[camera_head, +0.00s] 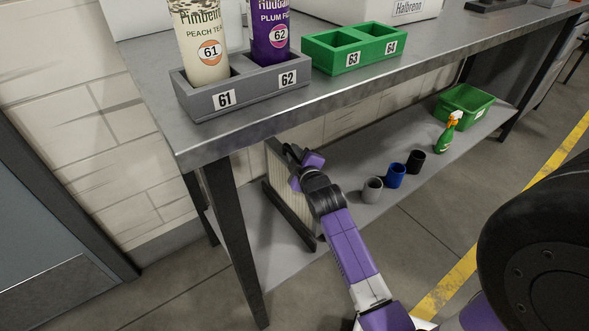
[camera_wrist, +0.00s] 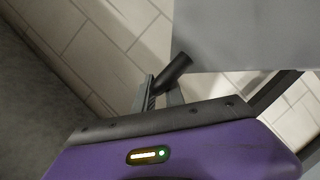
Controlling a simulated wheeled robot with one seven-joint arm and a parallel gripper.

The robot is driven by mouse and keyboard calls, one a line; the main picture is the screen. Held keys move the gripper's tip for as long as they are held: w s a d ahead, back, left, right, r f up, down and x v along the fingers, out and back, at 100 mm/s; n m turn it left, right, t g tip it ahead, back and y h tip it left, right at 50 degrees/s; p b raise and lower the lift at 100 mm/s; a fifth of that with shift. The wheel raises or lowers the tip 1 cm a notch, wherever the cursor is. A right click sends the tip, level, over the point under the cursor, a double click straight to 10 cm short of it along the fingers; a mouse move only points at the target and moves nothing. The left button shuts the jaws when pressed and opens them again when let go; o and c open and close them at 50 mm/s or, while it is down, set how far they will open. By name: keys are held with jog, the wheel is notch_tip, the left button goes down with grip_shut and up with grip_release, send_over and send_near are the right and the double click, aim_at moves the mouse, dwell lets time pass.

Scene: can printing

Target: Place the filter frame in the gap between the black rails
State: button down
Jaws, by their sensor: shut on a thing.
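In the head view the filter frame (camera_head: 280,187), with a pale face and grey edge, stands roughly upright under the table at the left end of the lower shelf. My gripper (camera_head: 292,158) is at its upper edge, partly hidden by my own wrist. In the wrist view my gripper (camera_wrist: 161,97) has its fingers closed around a short black handle (camera_wrist: 174,72), which appears to belong to the frame. A black rail (camera_head: 286,214) runs slantwise along the frame's lower left side. A second rail and the gap cannot be made out, nor whether the frame's bottom edge is seated.
The metal tabletop (camera_head: 330,92) overhangs the arm, with a dark leg (camera_head: 232,240) close on the left. On the lower shelf (camera_head: 335,180) to the right stand grey (camera_head: 372,190), blue (camera_head: 396,176) and black (camera_head: 415,162) cups, a spray bottle (camera_head: 446,137) and a green bin (camera_head: 466,103).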

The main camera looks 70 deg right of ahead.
jog(key=shift+f+b, duration=0.9)
jog(key=shift+f, duration=1.25)
jog(key=shift+f, duration=0.2)
jog(key=c, duration=1.4)
grip_release()
